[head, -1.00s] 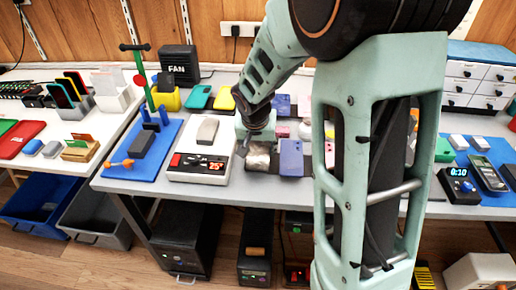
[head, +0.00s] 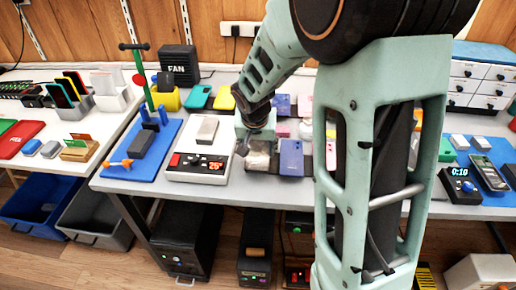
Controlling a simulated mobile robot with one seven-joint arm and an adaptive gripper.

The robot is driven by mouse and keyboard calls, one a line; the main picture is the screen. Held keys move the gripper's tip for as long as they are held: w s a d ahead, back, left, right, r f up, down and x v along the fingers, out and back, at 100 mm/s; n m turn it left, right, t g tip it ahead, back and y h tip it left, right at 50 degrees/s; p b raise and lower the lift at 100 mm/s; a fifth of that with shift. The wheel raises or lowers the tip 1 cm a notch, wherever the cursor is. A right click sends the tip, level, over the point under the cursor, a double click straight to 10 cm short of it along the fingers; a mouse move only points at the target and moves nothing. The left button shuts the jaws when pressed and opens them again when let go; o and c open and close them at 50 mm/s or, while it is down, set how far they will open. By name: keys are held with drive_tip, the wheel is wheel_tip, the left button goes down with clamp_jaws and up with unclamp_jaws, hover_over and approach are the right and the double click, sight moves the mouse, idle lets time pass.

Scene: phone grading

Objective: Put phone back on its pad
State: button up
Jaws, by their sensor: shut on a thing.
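My gripper (head: 256,143) is low over the middle of the table, right of a white station with a red display. It is shut on a pale silvery thing (head: 258,160), possibly a phone, mostly hidden by the fingers. That thing is at the left part of a dark pad (head: 250,169); I cannot tell whether it touches the pad. A purple-blue phone (head: 291,158) lies just right of the gripper. A grey phone (head: 207,129) lies on the white station (head: 198,163).
A blue mat (head: 125,171) with a green stand lies left. Coloured phones (head: 224,97) lie behind the gripper. My arm hides much of the table right of centre. A timer (head: 459,184) stands farther right.

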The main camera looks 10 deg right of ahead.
drive_tip(key=shift+f+b, duration=0.4)
drive_tip(key=shift+b, duration=0.35)
idle(0.9)
idle(0.4)
drive_tip(key=o, duration=1.7)
drive_tip(key=shift+o, duration=0.2)
drive_tip(key=shift+r+p, duration=0.45)
drive_tip(key=shift+r, duration=0.3)
drive_tip(key=shift+r+p, duration=2.3)
drive_tip(key=shift+r, duration=1.1)
